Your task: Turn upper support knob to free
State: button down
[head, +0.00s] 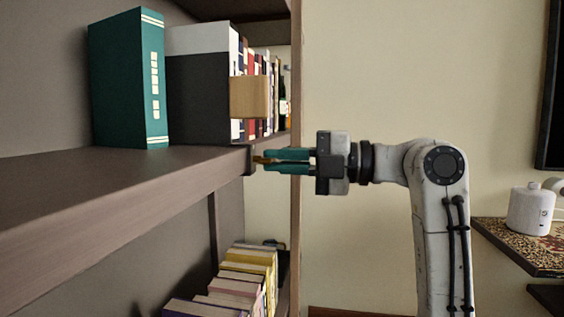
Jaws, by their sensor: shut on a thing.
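A small brass-coloured knob (260,159) shows at the end of the upper shelf board, beside a dark bracket (249,161). My gripper (268,160) reaches in from the right with its teal fingers level. The fingertips are closed around the knob, which is mostly hidden between them. The knob's turn angle and any markings are too small to tell.
The upper shelf (120,185) carries a teal book (130,80), a dark box-like book (198,90), several more books and a tan block (249,97). More books (240,285) lie below. A patterned side table (520,245) with a white device (530,210) stands at right.

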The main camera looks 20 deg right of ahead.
jog(key=shift+f, duration=0.1)
jog(key=c, duration=1.2)
grip_release()
jog(key=p+v, duration=0.2)
jog(key=v, duration=0.8)
jog(key=shift+s+d, duration=0.2)
jog(key=shift+d, duration=0.15)
